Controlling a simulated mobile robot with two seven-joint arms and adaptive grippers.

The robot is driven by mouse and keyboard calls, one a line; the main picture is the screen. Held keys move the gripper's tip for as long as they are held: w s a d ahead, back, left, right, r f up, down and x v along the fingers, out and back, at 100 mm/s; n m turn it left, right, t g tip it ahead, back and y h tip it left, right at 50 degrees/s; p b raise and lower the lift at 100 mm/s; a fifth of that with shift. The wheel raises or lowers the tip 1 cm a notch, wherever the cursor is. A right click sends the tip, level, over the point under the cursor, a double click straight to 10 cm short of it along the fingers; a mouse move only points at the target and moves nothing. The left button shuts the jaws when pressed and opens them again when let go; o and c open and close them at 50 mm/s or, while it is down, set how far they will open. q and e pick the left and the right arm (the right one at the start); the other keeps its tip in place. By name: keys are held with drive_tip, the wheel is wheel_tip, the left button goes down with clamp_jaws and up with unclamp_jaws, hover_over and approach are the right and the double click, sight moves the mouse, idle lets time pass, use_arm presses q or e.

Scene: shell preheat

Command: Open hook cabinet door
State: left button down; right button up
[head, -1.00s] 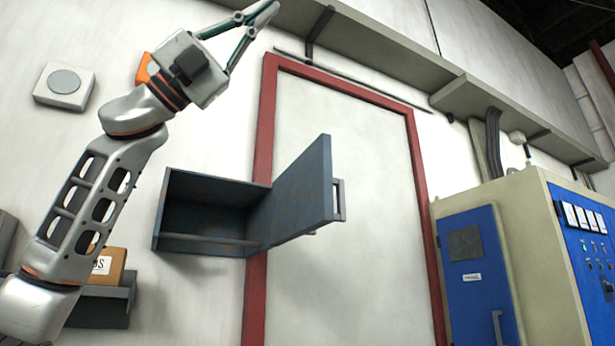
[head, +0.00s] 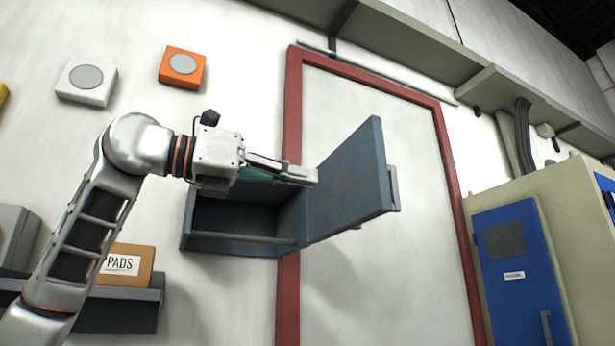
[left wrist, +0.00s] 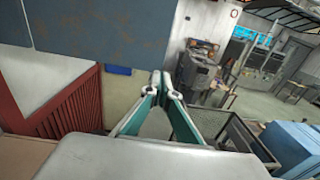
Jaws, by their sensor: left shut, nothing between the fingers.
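The hook cabinet (head: 232,222) is a dark blue-grey box on the wall with an open front. Its door (head: 350,180) stands swung wide out from the right side, with a bar handle (head: 393,188) on its far edge. My left gripper (head: 314,177) is shut and empty, in front of the cabinet's upper part, its tips close to the door's inner face. I cannot tell whether they touch it. In the left wrist view the shut fingers (left wrist: 167,82) point forward, beside the blue-grey door panel (left wrist: 100,35). The right gripper is not in view.
A red door frame (head: 290,120) surrounds a pale door behind the cabinet. A shelf with a box marked PADS (head: 125,265) is lower left. White (head: 86,80) and orange (head: 183,67) wall boxes are upper left. A blue-doored electrical cabinet (head: 520,270) stands right.

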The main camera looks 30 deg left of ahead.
sight(376, 189)
use_arm(q)
drive_tip(key=p+x, duration=0.2)
drive_tip(key=x, duration=0.8)
drive_tip(key=shift+w+d, duration=0.2)
drive_tip(key=shift+d, duration=0.05)
drive_tip(key=shift+w+d, duration=0.2)
drive_tip(key=shift+w, duration=0.1)
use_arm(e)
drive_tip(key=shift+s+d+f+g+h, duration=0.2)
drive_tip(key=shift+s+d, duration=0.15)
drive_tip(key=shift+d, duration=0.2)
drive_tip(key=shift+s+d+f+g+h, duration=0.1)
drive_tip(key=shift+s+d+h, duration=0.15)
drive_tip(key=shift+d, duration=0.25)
use_arm(q)
drive_tip(key=shift+d, duration=0.1)
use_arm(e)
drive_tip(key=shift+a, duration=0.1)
